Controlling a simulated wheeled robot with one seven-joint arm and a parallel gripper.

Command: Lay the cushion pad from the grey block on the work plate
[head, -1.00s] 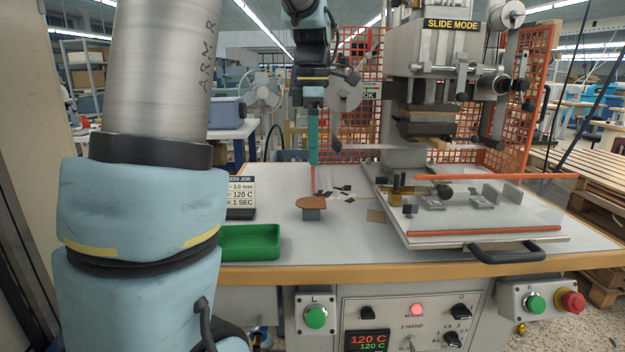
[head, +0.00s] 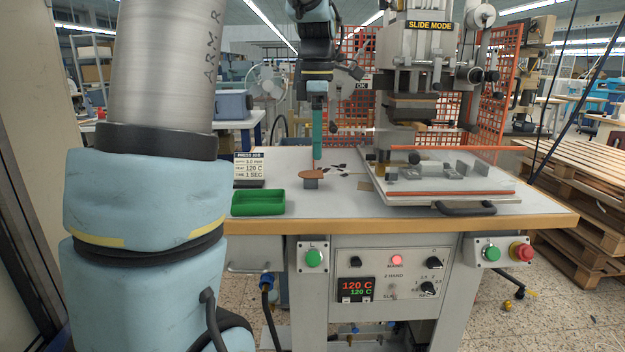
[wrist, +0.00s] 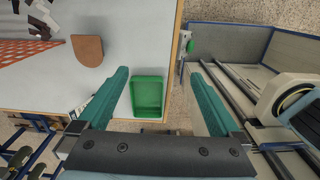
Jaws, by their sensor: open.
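The cushion pad (head: 313,174) is a flat brown piece with one rounded end. It lies on top of the small grey block (head: 311,184) on the table. In the wrist view the pad (wrist: 87,51) is at upper left, outside my fingers, and hides the block. My gripper (head: 317,160) has teal fingers pointing down and appears above the pad in the head view. In the wrist view my gripper (wrist: 165,70) is open and empty, with the fingers wide apart. The pale work plate (head: 410,202) with its fixtures is under the press at right.
A green tray (head: 258,210) stands at the table's front left; it shows between my fingers in the wrist view (wrist: 148,113). A job sign (head: 249,168) stands behind it. Dark scraps (head: 340,168) lie behind the pad. The press head (head: 412,105) hangs over the plate.

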